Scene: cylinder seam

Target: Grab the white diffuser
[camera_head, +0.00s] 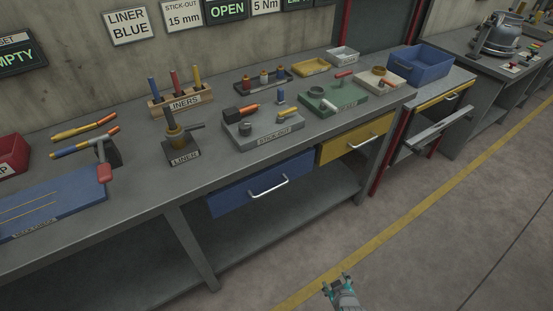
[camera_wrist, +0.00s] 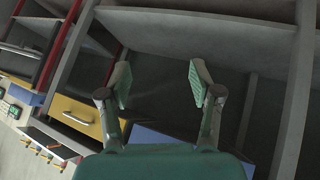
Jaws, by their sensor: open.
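I cannot make out for certain a white diffuser in either view. Small parts stand on the bench in the head view: a pale grey ring (camera_head: 317,93) on a green board (camera_head: 340,105) and a tan ring (camera_head: 379,71) on a cream board (camera_head: 384,83). My gripper (camera_head: 336,283) is low at the bottom of the head view, in front of the bench and well away from its top. In the wrist view my gripper (camera_wrist: 160,84) is open, with nothing between its two fingers.
The floor (camera_head: 430,230) in front is clear.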

